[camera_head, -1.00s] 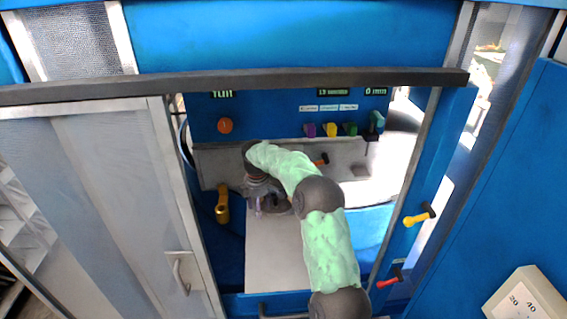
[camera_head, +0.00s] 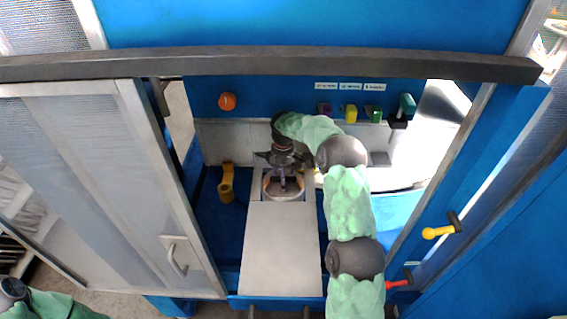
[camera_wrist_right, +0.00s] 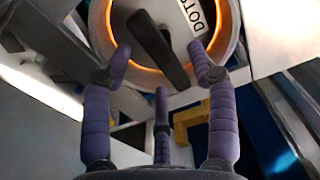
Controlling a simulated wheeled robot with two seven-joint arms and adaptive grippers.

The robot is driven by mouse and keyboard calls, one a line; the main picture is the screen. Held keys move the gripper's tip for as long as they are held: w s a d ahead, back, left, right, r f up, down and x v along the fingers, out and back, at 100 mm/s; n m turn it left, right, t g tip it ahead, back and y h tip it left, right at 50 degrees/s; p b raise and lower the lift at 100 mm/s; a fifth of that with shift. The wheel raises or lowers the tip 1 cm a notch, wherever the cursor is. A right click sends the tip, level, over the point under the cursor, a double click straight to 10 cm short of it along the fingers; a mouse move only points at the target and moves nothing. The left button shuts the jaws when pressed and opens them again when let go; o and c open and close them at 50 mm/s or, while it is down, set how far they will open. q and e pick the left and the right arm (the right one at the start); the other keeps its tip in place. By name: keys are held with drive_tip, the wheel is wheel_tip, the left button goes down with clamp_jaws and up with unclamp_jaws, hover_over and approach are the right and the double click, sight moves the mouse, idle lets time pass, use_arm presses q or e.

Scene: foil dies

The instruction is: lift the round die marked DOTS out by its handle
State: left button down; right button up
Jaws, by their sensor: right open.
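The round die (camera_wrist_right: 197,22) shows at the top of the right wrist view, a pale disc with a partly cut-off label whose visible letters begin "DOT". An orange glowing ring surrounds it. Its dark bar handle (camera_wrist_right: 155,42) rises toward my right gripper. My right gripper (camera_wrist_right: 163,72) has its purple fingers open and spread on both sides of the handle, with a third finger below it; I see no clear contact. In the head view the right gripper (camera_head: 284,180) is above the round die, which it partly hides. My left gripper is not in view.
A grey plate (camera_head: 281,245) lies in front of the die. A yellow handle (camera_head: 226,183) stands left of it. Coloured switches (camera_head: 350,113) and an orange knob (camera_head: 227,101) are on the blue back panel. A dark bar (camera_head: 270,64) crosses above; an open door (camera_head: 120,180) is at left.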

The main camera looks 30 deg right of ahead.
drive_tip(key=shift+f+p, duration=0.45)
drive_tip(key=shift+f, duration=2)
drive_tip(key=shift+c, duration=0.3)
clamp_jaws()
drive_tip(key=shift+w+d+r, duration=0.1)
drive_tip(key=shift+w+r, duration=0.05)
drive_tip(key=shift+r, duration=0.45)
drive_tip(key=shift+r+p, duration=1.8)
drive_tip(key=shift+r, duration=6.3)
drive_tip(key=shift+r, duration=0.15)
